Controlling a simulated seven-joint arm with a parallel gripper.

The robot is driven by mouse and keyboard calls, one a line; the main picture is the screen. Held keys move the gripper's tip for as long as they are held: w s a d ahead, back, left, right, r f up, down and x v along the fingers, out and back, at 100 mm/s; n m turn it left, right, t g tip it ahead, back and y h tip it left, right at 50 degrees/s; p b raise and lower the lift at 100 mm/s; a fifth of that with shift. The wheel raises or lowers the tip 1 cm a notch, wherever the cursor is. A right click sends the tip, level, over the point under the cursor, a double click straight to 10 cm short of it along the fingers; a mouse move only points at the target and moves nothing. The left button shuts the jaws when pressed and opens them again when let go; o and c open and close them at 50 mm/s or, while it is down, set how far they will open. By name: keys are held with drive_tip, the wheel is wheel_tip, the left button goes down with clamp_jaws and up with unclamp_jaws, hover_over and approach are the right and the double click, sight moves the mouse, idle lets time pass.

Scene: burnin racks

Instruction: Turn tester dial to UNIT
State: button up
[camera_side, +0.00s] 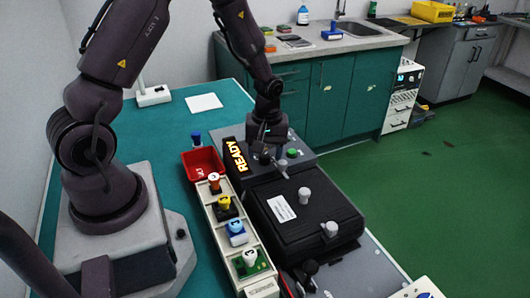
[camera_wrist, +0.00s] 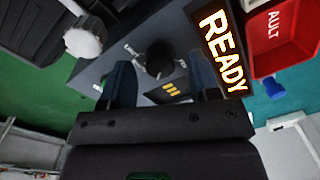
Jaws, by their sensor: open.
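The tester is a grey box (camera_wrist: 105,65) with a lit READY display (camera_wrist: 222,50); the display also shows in the side view (camera_side: 235,157). Its dial (camera_wrist: 158,58) is a round black knob with small markings on both sides, too small to read surely. In the wrist view my gripper (camera_wrist: 162,66) is open, with one finger on each side of the dial and gaps visible beside the knob. I cannot tell whether the fingertips are level with it. In the side view my gripper (camera_side: 267,148) is over the tester and hides the dial.
A black lidded box (camera_side: 310,228) with pale knobs stands in front of the tester. A pale rack (camera_side: 226,239) holds several coloured-top units. A red bin (camera_side: 202,162) lies left of the display. A green button (camera_side: 292,153) is right of my gripper. A white card (camera_side: 204,102) lies behind.

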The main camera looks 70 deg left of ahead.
drive_tip(key=shift+f, duration=0.35)
drive_tip(key=c, duration=0.9)
